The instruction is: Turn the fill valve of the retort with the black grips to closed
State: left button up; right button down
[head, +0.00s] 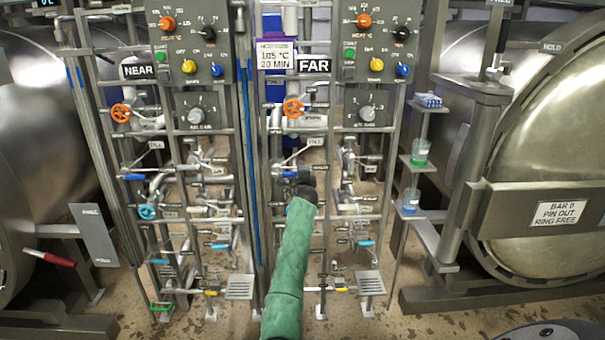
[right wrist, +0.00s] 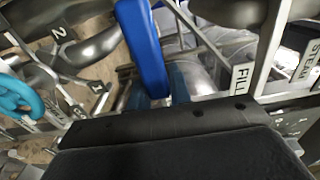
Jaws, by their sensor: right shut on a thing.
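The fill valve with a blue lever (head: 289,174) is on the FAR pipe panel, below a FILL label (head: 315,142). In the right wrist view the blue lever (right wrist: 141,45) stands up into the gap of my right gripper (right wrist: 158,88), next to a FILL label (right wrist: 242,78). My right gripper (head: 301,186) is shut on this lever; its dark body hides the fingertips and part of the valve in the head view. The NEAR panel has a similar blue fill lever (head: 131,177). A red grip (head: 60,260) shows at the left retort; I cannot make out black grips. My left gripper is not in view.
Orange handwheels (head: 293,107) (head: 120,113) and a light blue handwheel (head: 147,212) sit on the pipework. A light blue handwheel (right wrist: 14,95) is close by in the right wrist view. Pipes and posts crowd the gripper. The right retort door (head: 540,140) stands at the right.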

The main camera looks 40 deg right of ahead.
jog(key=c, duration=1.3)
grip_release()
jog(key=shift+d+f, duration=0.1)
jog(key=shift+f, duration=0.05)
jog(key=shift+s+a, duration=0.45)
jog(key=shift+s, duration=0.05)
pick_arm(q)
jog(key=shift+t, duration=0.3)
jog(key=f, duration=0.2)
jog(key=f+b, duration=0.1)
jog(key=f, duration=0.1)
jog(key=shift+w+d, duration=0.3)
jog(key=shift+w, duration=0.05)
pick_arm(e)
jog(key=v, duration=0.6)
jog(key=shift+s+a, duration=0.15)
jog(key=shift+s, duration=0.1)
